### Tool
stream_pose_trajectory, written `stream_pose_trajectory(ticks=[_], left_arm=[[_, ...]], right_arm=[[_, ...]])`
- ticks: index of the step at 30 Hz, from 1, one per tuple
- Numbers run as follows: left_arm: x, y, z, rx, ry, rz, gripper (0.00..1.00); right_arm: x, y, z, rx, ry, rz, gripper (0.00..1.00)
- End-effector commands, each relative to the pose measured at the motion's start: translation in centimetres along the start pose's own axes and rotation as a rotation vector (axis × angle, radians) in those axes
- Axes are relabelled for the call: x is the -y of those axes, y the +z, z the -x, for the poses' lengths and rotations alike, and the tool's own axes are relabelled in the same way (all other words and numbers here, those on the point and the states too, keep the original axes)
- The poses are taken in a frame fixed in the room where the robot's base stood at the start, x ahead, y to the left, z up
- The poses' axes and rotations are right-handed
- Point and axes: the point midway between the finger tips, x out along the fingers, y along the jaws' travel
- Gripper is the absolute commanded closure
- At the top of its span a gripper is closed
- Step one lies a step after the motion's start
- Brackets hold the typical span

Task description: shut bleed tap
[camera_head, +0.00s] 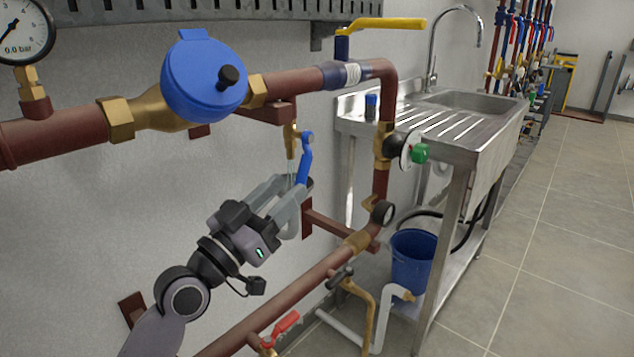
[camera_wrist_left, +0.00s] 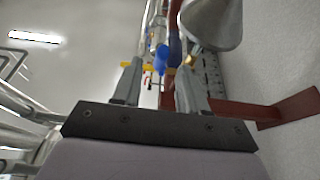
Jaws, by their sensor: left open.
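A small brass tap (camera_head: 291,141) hangs under the upper pipe, with a blue lever (camera_head: 304,160) pointing down beside it. A thin clear stream seems to run from its outlet. My left gripper (camera_head: 288,188) is open just below the tap, its fingers pointing up near the lever's lower end. I cannot tell whether a finger touches the lever. In the left wrist view the two fingers of my gripper (camera_wrist_left: 158,85) stand apart, and small blue and yellow parts show beyond and between them. My right gripper is not in view.
A blue round-capped brass fitting (camera_head: 205,78) and a yellow-handled valve (camera_head: 385,25) sit on the upper pipe. A lower pipe (camera_head: 290,300) carries a red-handled tap (camera_head: 285,323). A steel sink bench (camera_head: 450,130) and blue bucket (camera_head: 412,260) stand right. The floor at right is clear.

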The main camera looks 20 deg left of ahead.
Motion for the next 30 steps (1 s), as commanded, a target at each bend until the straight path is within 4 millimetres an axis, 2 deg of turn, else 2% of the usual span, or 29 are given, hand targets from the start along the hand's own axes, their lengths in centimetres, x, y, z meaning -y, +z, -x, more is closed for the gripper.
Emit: stream_pose_trajectory(ticks=[8,21,30], left_arm=[[0.1,-0.8,-1.3,-0.034,0.007,-0.001,0.57],[0.0,-0.9,-6.5,-0.031,0.008,-0.001,0.57],[0.0,-0.8,-7.3,-0.03,0.008,-0.002,0.57]], right_arm=[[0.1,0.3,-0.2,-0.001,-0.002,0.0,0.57],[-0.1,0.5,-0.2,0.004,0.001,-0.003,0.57],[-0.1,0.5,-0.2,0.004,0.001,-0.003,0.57]])
